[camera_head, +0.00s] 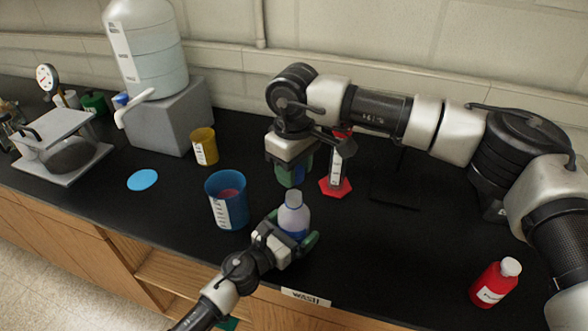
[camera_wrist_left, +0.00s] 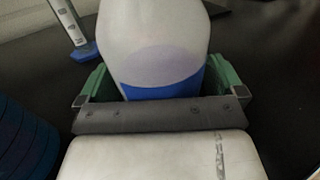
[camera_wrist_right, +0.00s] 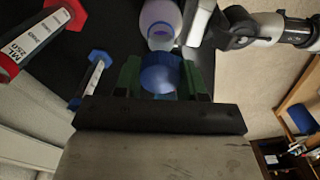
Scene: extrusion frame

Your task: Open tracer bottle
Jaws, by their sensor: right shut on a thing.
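A translucent white bottle (camera_head: 293,216) with blue liquid in its lower part stands upright near the counter's front edge. It fills the left wrist view (camera_wrist_left: 155,45). My left gripper (camera_head: 291,239) comes in low from the front, with its green fingers on both sides of the bottle, shut on it. My right gripper (camera_head: 293,176) points down just behind and above the bottle. In the right wrist view its green fingers are shut on a blue cap (camera_wrist_right: 161,73), apart from the bottle (camera_wrist_right: 160,22). The bottle's neck shows uncovered there.
A blue beaker (camera_head: 228,203) stands left of the bottle. A cylinder with a red base (camera_head: 335,187) stands behind right; a blue-based cylinder (camera_wrist_right: 92,78) is near it. A red bottle (camera_head: 494,284) stands far right. A yellow cup (camera_head: 204,147) is at back left.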

